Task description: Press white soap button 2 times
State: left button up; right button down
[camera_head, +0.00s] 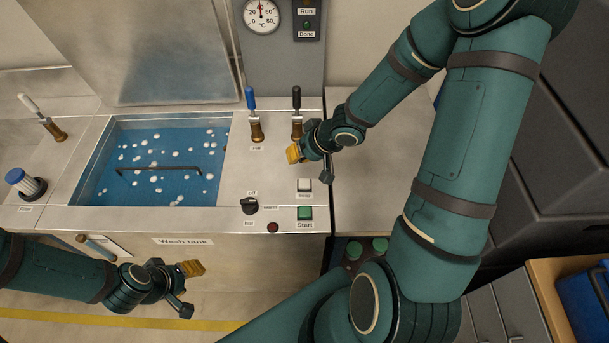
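My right gripper (293,153) hangs above the panel, up and slightly left of the white button in the picture. Its yellow fingertips look closed together, with nothing between them. My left gripper (192,268) is in front of the tank's front face, low in the picture. Its yellow fingertips also look together and empty.
A blue-handled lever (251,100) and a black-handled lever (296,101) stand behind the button. A black knob (250,205) and a red lamp (272,227) lie to its left. The open tank (86,178) holds blue liquid with white foam. Bare steel counter (370,200) lies right.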

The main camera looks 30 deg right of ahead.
jog(key=shift+r, duration=0.25)
jog(key=shift+f, duration=0.15)
jog(key=b, duration=0.9)
send_over(299, 183)
notch_tip(299, 183, down, 8)
jog(key=shift+r, duration=0.25)
jog(key=shift+f, duration=0.55)
jog(key=c, duration=1.7)
grip_release()
grip_shut()
